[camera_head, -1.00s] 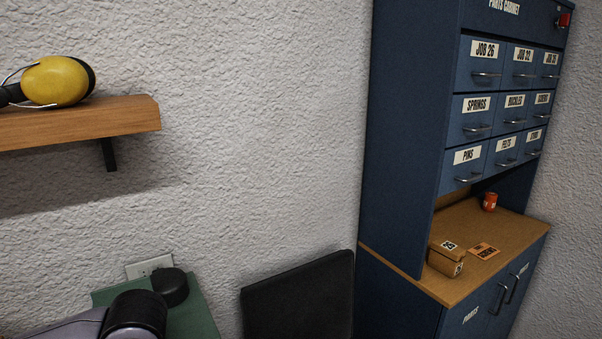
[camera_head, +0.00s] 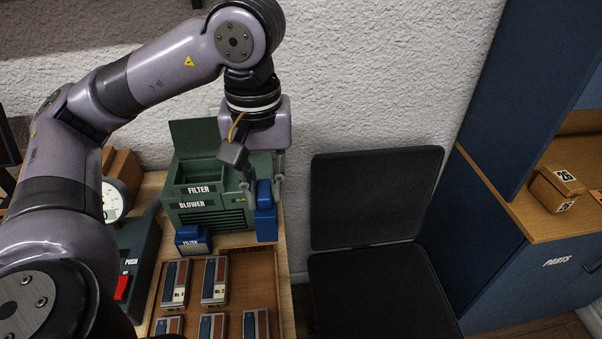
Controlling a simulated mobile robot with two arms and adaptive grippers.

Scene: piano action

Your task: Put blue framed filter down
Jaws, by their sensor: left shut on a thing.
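My left gripper (camera_head: 264,184) is shut on a blue block-like thing, which I take to be the blue framed filter (camera_head: 266,222). It hangs upright below the fingers, at the right front corner of the green blower box (camera_head: 215,216). Its face is not clear, and I cannot tell whether its lower end touches the surface below. A second blue piece labelled FILTER (camera_head: 192,240) stands in front of the blower box at the left. The box has an open top compartment marked FILTER, with its lid raised. My right gripper is not in view.
A wooden tray (camera_head: 240,256) with several red-and-blue blocks lies in front. A dark box with a red switch (camera_head: 122,288) and a white gauge (camera_head: 112,203) stand left.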

